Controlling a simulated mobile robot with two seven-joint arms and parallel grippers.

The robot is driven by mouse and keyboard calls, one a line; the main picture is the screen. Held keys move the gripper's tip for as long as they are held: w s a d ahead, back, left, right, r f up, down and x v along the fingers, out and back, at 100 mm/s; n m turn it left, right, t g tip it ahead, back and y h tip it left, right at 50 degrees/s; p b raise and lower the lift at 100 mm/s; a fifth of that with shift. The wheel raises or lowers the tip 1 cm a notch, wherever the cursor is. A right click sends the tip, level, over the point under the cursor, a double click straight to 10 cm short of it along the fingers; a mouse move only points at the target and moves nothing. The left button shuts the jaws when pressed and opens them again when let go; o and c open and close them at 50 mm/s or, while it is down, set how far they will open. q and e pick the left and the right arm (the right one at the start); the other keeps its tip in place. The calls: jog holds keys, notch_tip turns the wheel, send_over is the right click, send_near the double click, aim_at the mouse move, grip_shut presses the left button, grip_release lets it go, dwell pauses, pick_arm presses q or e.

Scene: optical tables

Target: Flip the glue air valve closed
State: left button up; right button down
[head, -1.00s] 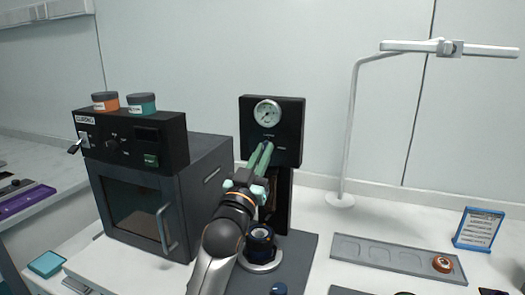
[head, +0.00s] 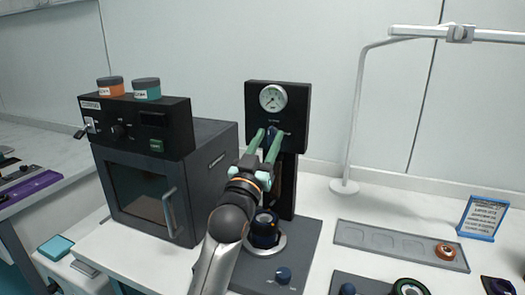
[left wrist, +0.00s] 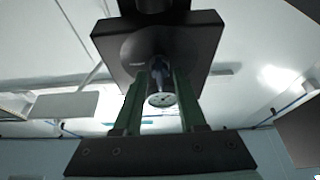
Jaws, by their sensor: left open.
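The black panel (head: 290,104) with a round white gauge (head: 273,97) stands on a post behind the dark base. The small dark-blue valve handle (head: 269,136) is below the gauge on the panel's front. My left gripper (head: 267,138) is open, with its green fingers on either side of the handle. Contact cannot be told. My right gripper is not in view.
A dark oven-like box (head: 150,190) with a handle stands close on the left, two jars on its top. A blue-and-black round part (head: 264,232) sits on the base below my gripper. A grey tray (head: 400,245) and a lamp stand (head: 357,120) are on the right.

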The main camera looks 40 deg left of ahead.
pick_arm(q)
jog(key=b+v, duration=0.1)
jog(key=v, duration=1.1)
jog(key=shift+b, duration=0.4)
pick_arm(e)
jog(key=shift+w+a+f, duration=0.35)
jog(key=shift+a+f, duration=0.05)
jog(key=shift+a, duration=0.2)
pick_arm(q)
jog(key=shift+s, duration=0.15)
